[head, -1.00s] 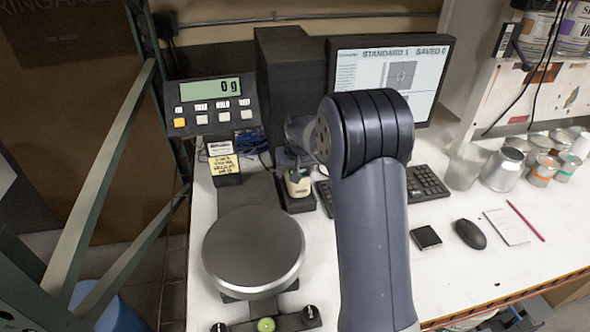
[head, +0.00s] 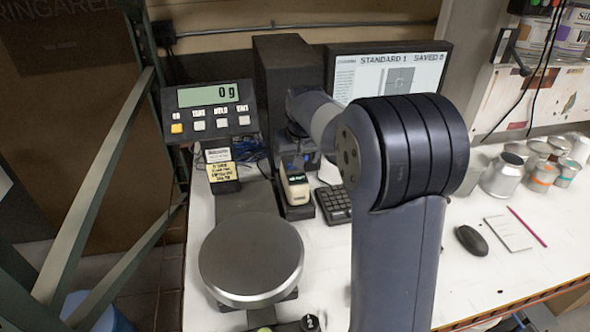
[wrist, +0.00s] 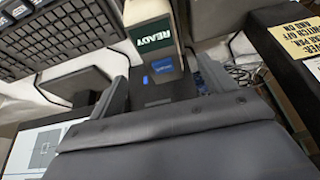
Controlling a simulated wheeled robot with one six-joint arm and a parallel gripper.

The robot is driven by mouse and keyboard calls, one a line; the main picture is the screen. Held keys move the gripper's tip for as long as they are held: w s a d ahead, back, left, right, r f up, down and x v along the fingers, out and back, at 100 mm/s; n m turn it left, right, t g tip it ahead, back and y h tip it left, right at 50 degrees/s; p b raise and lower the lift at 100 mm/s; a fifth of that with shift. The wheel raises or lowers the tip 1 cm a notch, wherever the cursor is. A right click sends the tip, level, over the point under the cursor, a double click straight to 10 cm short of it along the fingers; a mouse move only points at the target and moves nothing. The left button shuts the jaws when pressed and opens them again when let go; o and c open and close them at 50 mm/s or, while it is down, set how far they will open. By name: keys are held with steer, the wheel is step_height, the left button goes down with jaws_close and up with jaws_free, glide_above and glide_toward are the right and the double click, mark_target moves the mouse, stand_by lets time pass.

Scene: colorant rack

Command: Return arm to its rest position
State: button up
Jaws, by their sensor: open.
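My arm (head: 400,235) rises in front of the desk in the head view, bent at a large dark joint, with its forearm reaching back left. My gripper (wrist: 162,88) is open in the wrist view, its two dark fingers spread apart. It holds nothing that I can see. A small handheld device (head: 295,186) with a pale body and dark screen stands in its dark dock in the head view. In the wrist view the device (wrist: 152,35) reads READY and shows beyond the gap between the fingers. My fingertips are hard to make out in the head view.
A scale pan (head: 251,258) and its display (head: 210,110), reading 0 g, stand left. A monitor (head: 388,68) and dark tower (head: 283,70) stand behind. A keyboard (head: 334,204) is partly hidden by my arm. A mouse (head: 471,240) and several cans (head: 503,175) are at right.

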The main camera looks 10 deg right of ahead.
mark_target(294, 172)
steer(key=shift+v, duration=1)
steer(key=shift+f, duration=0.1)
steer(key=p+x, duration=0.1)
steer(key=x, duration=1.1)
steer(key=shift+w+f+p, duration=0.1)
steer(key=shift+w+p, duration=0.05)
steer(key=shift+p, duration=0.15)
steer(key=shift+r, duration=0.9)
